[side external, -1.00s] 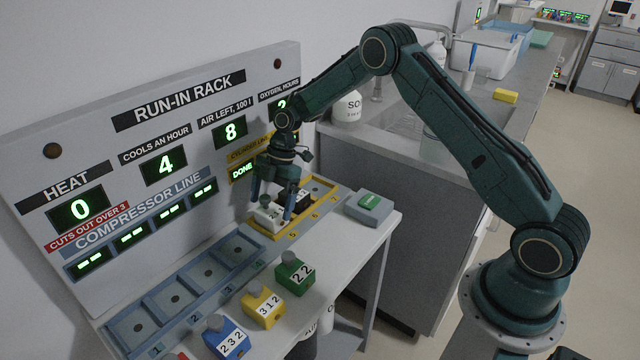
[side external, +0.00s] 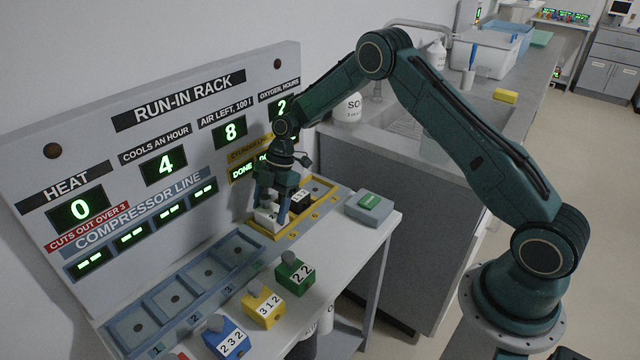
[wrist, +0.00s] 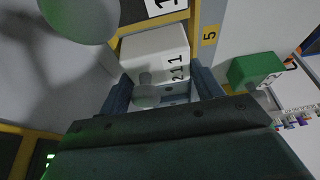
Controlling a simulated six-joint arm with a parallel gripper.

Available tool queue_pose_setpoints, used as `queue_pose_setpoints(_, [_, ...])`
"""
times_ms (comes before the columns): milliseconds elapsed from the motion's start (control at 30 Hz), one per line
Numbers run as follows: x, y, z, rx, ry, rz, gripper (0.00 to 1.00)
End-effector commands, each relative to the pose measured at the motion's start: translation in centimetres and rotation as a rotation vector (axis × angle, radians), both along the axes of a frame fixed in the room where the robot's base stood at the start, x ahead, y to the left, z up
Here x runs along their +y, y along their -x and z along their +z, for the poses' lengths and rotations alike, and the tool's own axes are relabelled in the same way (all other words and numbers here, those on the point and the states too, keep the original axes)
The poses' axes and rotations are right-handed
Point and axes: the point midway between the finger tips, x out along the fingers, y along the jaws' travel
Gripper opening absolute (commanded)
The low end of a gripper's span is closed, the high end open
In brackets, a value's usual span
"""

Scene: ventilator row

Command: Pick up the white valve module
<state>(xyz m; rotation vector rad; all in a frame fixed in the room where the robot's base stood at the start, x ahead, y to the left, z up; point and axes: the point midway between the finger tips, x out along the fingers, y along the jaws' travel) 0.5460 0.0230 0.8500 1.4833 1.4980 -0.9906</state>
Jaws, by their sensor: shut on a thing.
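The white valve module (side external: 266,214) sits in the yellow-framed tray (side external: 274,238) at the front of the rack, in its left bay. In the wrist view the white module (wrist: 155,48) shows a label reading 2 1 1 and a grey knob. My gripper (side external: 271,208) points down over it, shut on it with a finger on either side. In the wrist view my gripper (wrist: 161,88) has its two fingers flanking the knob end. The fingers hide part of the module in the side view.
A dark module with a white label (side external: 300,196) stands close by in the same tray. The rack panel (side external: 130,100) rises just behind. Blue empty bays (side external: 205,272), green (side external: 294,274), yellow (side external: 262,306) and blue (side external: 228,340) modules lie left and in front.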

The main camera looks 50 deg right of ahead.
Motion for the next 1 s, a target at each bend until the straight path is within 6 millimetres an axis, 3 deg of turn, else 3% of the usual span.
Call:
queue_pose_setpoints(367, [0.0, -0.1, 0.4, -0.002, 0.000, 0.000, 0.33])
queue_pose_setpoints(567, [0.0, -0.1, 1.9, -0.004, 0.000, -0.001, 0.33])
queue_pose_setpoints(767, [0.0, -0.1, 4.9, -0.005, 0.000, 0.000, 0.33])
queue_pose_setpoints(1000, [-0.1, -0.2, 10.0, -0.007, 0.001, 0.000, 0.33])
